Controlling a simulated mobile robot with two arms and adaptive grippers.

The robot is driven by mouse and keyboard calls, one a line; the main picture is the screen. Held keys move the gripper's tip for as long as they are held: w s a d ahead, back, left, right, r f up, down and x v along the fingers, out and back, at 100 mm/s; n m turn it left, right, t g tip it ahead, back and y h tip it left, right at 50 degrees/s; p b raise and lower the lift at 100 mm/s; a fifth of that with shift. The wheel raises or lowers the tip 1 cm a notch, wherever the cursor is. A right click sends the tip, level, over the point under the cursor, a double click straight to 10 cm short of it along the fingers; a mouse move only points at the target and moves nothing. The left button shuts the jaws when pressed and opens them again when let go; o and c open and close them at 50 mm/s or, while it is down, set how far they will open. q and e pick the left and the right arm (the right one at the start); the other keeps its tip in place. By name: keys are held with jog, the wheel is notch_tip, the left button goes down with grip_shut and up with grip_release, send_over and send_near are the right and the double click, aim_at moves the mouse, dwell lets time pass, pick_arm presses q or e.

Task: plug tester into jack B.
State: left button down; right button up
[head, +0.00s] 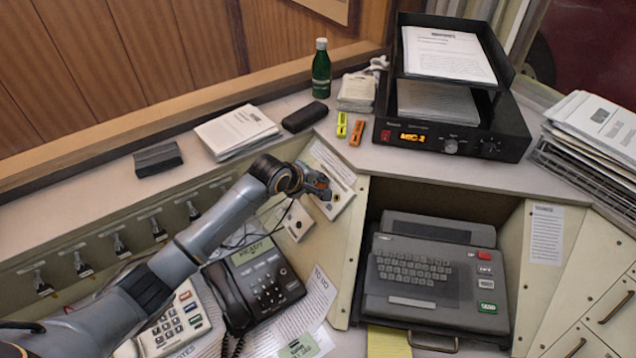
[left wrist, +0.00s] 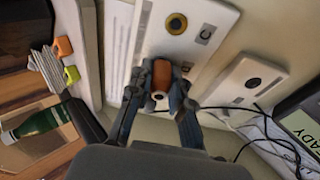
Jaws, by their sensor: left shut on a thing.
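My left gripper (head: 318,187) reaches over the sloped console panel in the head view. In the left wrist view its fingers (left wrist: 158,103) are shut on a short orange-brown cylinder, which looks like the tester (left wrist: 161,75). The tester is in front of a pale jack plate (left wrist: 203,12). That plate has a yellow-ringed jack (left wrist: 176,23) and a small mark that looks like a C. I cannot tell whether the tester touches the plate. A second pale plate (left wrist: 235,92) with a dark round jack (left wrist: 253,83) is to the right. No letter B is readable. My right gripper is not in view.
Below the arm are a black desk phone (head: 255,285) and loose cables. A keyboard terminal (head: 435,275) sits in the recess to the right.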

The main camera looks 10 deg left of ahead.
pick_arm(q)
jog(key=shift+p, duration=0.4)
jog(key=shift+w+d+f, duration=0.1)
jog(key=shift+f, duration=0.05)
dwell(0.9)
jog(key=c, duration=0.7)
grip_release()
jog(key=shift+o, duration=0.2)
